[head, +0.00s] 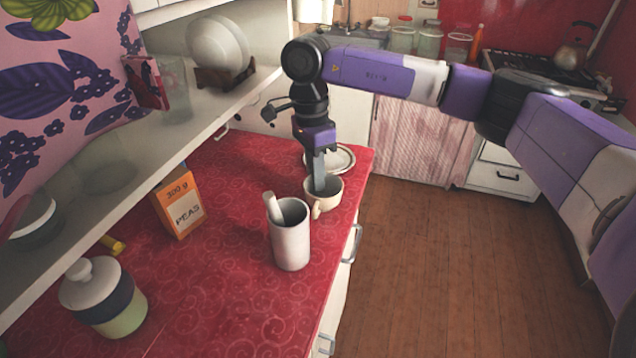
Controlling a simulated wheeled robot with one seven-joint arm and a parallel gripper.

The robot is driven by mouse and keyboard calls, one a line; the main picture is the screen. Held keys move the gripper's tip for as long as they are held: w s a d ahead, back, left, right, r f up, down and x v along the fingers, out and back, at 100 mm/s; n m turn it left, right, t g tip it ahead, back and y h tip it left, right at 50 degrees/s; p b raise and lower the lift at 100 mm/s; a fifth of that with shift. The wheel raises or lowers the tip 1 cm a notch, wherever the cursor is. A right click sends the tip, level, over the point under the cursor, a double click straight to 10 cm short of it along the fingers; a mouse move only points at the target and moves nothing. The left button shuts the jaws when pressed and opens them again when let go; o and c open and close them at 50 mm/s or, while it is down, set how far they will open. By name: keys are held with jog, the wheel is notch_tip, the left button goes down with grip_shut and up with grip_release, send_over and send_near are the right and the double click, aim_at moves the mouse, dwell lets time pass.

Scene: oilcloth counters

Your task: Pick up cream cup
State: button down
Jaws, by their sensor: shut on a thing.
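The cream cup (326,201) stands on the red patterned oilcloth counter (235,245), near its right edge, with its handle toward the camera. My gripper (320,186) points straight down over the cup, and its fingertips reach into the cup's opening. The gripper is shut on the cup, seemingly at its rim or wall. The exact contact is hidden by the fingers and the cup. I cannot tell whether the cup's base touches the counter.
A grey-white mug (290,245) with a light utensil stands close in front of the cup. A white plate (343,158) lies just behind. An orange peas box (179,205) and a lidded jar (104,299) are at left. A shelf (150,145) overhangs the counter's left side.

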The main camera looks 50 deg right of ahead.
jog(key=shift+r, duration=0.5)
notch_tip(320, 180, up, 2)
jog(key=shift+r+b, duration=0.1)
jog(key=shift+b, duration=0.3)
jog(key=s+d+b, duration=0.1)
jog(key=s+d, duration=0.2)
jog(key=s, duration=0.5)
jog(key=s+d+b, duration=0.2)
jog(key=s+d, duration=0.1)
jog(key=s, duration=0.6)
jog(key=shift+d+r, duration=0.1)
